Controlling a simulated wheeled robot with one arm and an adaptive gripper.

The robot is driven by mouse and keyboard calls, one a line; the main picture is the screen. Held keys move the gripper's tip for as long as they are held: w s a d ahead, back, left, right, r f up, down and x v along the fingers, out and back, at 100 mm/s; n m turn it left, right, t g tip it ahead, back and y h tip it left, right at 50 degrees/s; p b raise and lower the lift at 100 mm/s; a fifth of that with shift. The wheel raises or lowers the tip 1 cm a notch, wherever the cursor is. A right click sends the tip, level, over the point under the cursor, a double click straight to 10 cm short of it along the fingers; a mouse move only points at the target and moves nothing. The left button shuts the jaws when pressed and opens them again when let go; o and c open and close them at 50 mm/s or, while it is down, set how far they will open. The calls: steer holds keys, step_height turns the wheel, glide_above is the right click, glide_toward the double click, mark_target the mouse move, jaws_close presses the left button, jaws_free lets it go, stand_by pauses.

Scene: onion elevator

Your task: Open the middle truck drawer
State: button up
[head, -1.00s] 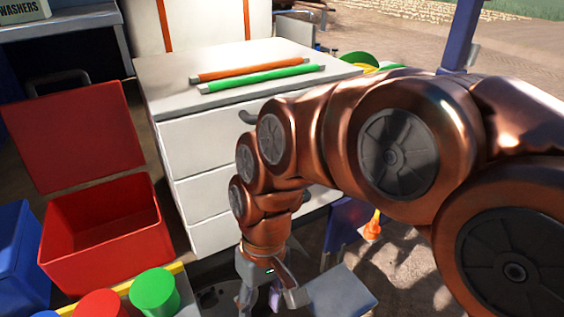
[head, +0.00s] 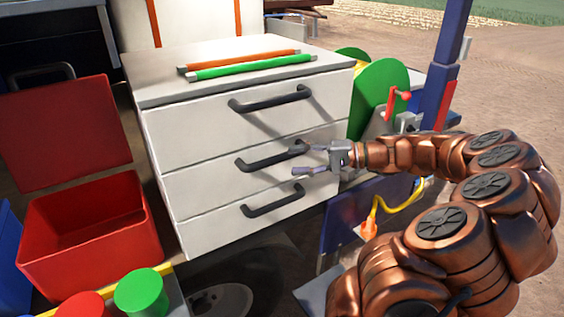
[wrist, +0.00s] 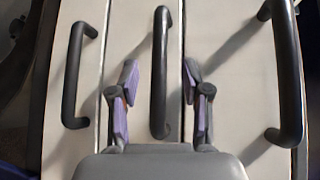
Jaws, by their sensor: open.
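The white truck drawer unit has three stacked drawers with dark bar handles, all shut. The middle drawer (head: 200,184) has its handle (head: 270,156) at mid-height; that handle also shows upright in the middle of the wrist view (wrist: 160,75). My gripper (head: 296,159) is open at the right end of the middle handle. In the wrist view my gripper's purple-padded fingers (wrist: 159,72) lie one on each side of the middle handle, with gaps to it on both sides. Whether the fingertips reach as deep as the bar is hard to tell.
The top handle (head: 270,99) and bottom handle (head: 273,200) run parallel above and below. An orange and a green rod (head: 250,67) lie on the unit's top. An open red box (head: 85,235) stands at left. A blue post (head: 445,75) and green disc (head: 382,90) are at right.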

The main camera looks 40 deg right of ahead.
mark_target(287, 158)
steer(key=d+m+t, duration=0.1)
steer(key=d, duration=0.2)
steer(key=shift+f, duration=0.2)
steer(key=p+x, duration=0.2)
steer(key=x, duration=0.5)
steer(key=shift+w+f+p, duration=0.1)
steer(key=shift+f+p, duration=0.05)
steer(key=shift+p, duration=0.2)
jaws_close()
